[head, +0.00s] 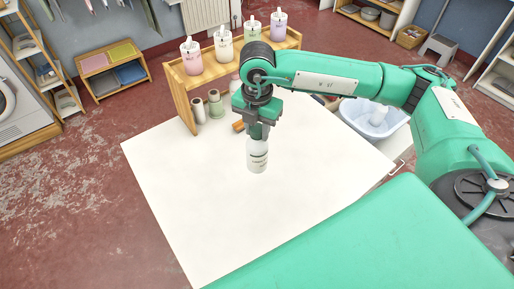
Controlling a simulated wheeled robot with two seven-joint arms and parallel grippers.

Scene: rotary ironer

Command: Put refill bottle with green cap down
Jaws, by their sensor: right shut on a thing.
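A white refill bottle (257,158) with a printed label hangs upright below my right gripper (258,137). The right gripper points straight down and is shut on the top of the bottle. Its cap is mostly hidden by the fingers, with some green showing there. The bottle is over the middle of the white table (200,225); I cannot tell whether its base touches the surface. My left gripper is not in view.
A wooden shelf (181,98) at the table's back carries several pump bottles (223,46). A pale blue basin (371,128) is at the right. The table's left and front areas are clear.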

